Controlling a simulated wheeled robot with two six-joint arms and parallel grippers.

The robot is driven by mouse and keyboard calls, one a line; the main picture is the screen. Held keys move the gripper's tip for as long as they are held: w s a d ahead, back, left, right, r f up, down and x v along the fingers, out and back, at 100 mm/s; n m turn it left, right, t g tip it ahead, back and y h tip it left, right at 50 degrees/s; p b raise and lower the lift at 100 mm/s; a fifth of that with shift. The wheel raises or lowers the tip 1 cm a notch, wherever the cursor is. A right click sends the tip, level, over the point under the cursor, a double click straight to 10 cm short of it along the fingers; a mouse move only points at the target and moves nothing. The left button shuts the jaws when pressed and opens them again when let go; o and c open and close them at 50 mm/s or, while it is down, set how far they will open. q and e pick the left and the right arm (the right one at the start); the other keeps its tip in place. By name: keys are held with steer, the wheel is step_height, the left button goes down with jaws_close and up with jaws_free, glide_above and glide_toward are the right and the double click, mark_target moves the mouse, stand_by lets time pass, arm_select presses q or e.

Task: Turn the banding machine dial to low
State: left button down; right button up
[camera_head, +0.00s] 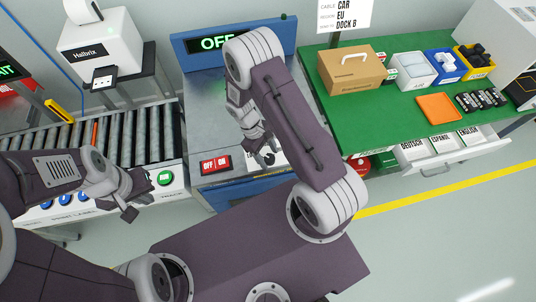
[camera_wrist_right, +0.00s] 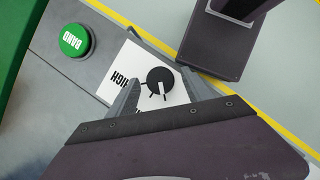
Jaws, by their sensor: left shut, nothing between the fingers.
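The banding machine (camera_head: 205,125) stands in the middle of the head view, with a lit display (camera_head: 215,43) reading OFF. Its black dial (camera_wrist_right: 160,80) sits on a white label plate (camera_wrist_right: 178,102) in the right wrist view. HIGH is printed left of the dial; another word is mostly hidden by a finger. The dial's white pointer line points down in that view. My right gripper (camera_wrist_right: 161,83) is open, with one finger on each side of the dial and gaps visible. My left gripper (camera_head: 135,200) is shut and empty over the front of the roller conveyor.
A green BAND button (camera_wrist_right: 75,40) is beside the dial plate. A red OFF/ON switch (camera_head: 215,163) is on the machine's front. A green table (camera_head: 345,115) with a cardboard box (camera_head: 352,70) and trays stands right. A roller conveyor (camera_head: 130,137) is left.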

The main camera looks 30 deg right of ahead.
steer(key=v, duration=0.9)
